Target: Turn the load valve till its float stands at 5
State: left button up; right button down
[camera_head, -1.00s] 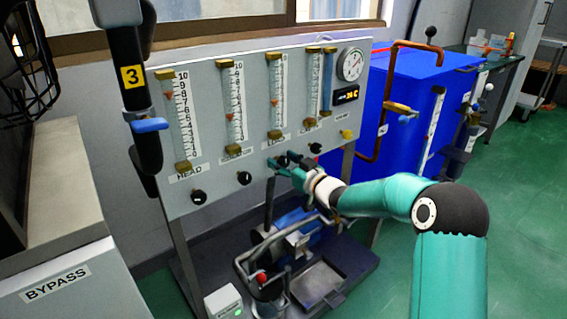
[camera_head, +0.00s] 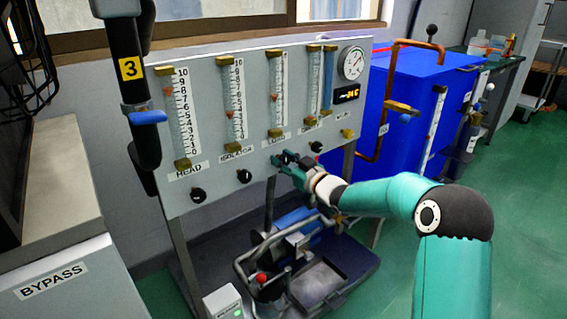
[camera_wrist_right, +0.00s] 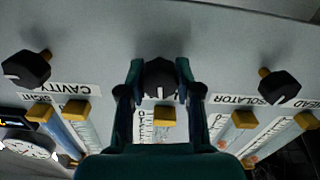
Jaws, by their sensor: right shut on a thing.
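The load valve is a black knob (camera_wrist_right: 159,80) on the grey panel (camera_head: 225,190). My right gripper (camera_wrist_right: 160,72) is shut on it, with one finger on each side, in the right wrist view. In the head view the right gripper (camera_head: 281,162) is at the panel's lower edge, below the third tube, and largely hides the knob. The load flow tube (camera_head: 277,85) stands above, with its small reddish float (camera_head: 276,98) around the middle of the scale; the exact number is too small to read. My left gripper is not in view.
Neighbouring black knobs are the isolator knob (camera_head: 244,176), head knob (camera_head: 198,195) and cavity knob (camera_head: 316,147). A blue tank (camera_head: 400,110) stands right of the panel. Pump and pipework (camera_head: 290,245) lie below. A dark column marked 3 (camera_head: 131,69) stands at the left.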

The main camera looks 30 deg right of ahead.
jog(key=c, duration=0.8)
grip_release()
jog(key=s, duration=0.8)
jog(key=s+d, duration=0.1)
jog(key=s, duration=0.3)
jog(key=shift+f, duration=0.1)
